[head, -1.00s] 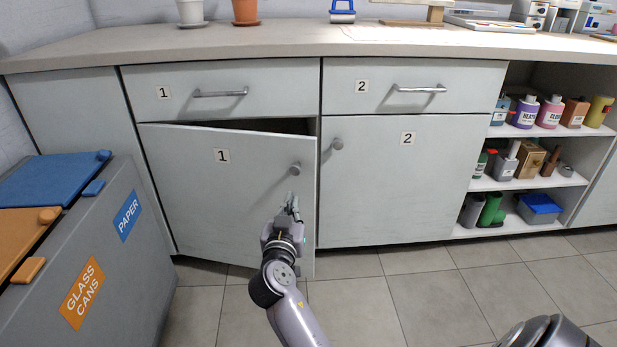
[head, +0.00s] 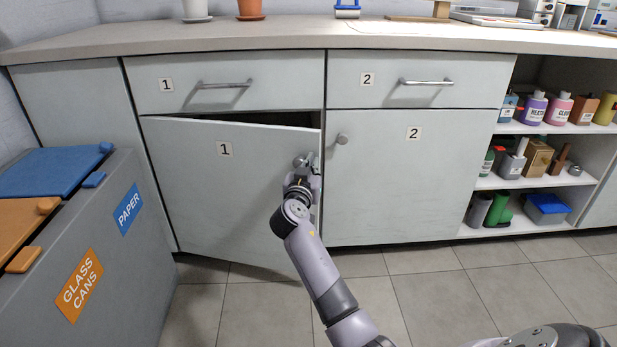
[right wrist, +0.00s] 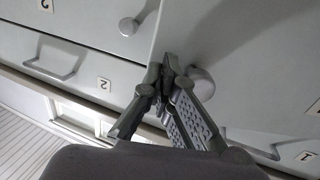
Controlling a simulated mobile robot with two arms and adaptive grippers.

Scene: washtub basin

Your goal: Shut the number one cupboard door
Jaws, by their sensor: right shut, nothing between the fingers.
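The number one cupboard door (head: 220,200) is a pale grey panel with a "1" label, standing slightly ajar; a dark gap (head: 285,118) shows above its top edge. Its round knob (head: 299,161) is near the free right edge, partly hidden by my right gripper (head: 308,164). In the right wrist view, the fingertips of my right gripper (right wrist: 168,75) are together and empty, right beside the knob (right wrist: 200,83), near the door's free edge. I cannot tell whether they touch it. My left gripper is not in view.
The number two cupboard door (head: 410,185) is shut, with its knob (head: 342,139) close to the gap. Drawers one (head: 225,86) and two (head: 420,82) above are shut. A grey recycling bin (head: 120,260) stands at the left. Open shelves (head: 515,183) are at the right.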

